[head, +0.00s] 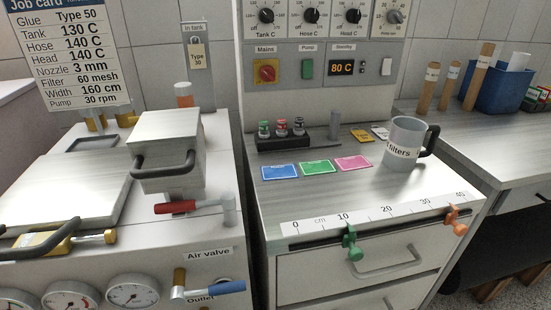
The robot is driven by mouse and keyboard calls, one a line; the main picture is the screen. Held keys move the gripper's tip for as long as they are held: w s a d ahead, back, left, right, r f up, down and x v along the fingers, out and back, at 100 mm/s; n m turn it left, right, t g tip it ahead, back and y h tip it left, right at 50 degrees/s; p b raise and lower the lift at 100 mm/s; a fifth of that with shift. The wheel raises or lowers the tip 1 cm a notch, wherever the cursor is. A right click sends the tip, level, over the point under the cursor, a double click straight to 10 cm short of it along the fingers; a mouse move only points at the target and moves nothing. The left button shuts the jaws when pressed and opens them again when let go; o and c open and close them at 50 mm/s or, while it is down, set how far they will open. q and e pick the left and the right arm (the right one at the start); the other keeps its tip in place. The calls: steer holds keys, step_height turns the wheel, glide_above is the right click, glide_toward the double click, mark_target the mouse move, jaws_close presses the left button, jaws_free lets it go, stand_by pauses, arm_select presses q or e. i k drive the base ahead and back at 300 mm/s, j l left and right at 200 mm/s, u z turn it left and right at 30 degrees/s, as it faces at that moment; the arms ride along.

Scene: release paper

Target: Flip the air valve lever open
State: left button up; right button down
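A red-handled lever (175,207) lies level at the front right edge of the grey machine, its handle pointing left from a metal valve body (229,207). The "Air valve" label (208,253) is on the machine's front face just below it. A blue-handled lever (222,287) sits lower, by the label "Outlet", its handle pointing right. The red lever is the one nearest above the air valve label; whether that label belongs to it or to the blue lever is not fully clear. Neither of my grippers is in view.
A metal box with a dark handle (168,157) stands close behind the red lever. Pressure gauges (133,294) line the machine's lower front. A drawer cabinet with a ruler (375,208) and clamps stands to the right, across a narrow gap. The space before the levers looks clear.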

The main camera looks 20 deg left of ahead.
mark_target(178, 294)
steer(key=k+u, duration=0.2)
steer(key=u, duration=1)
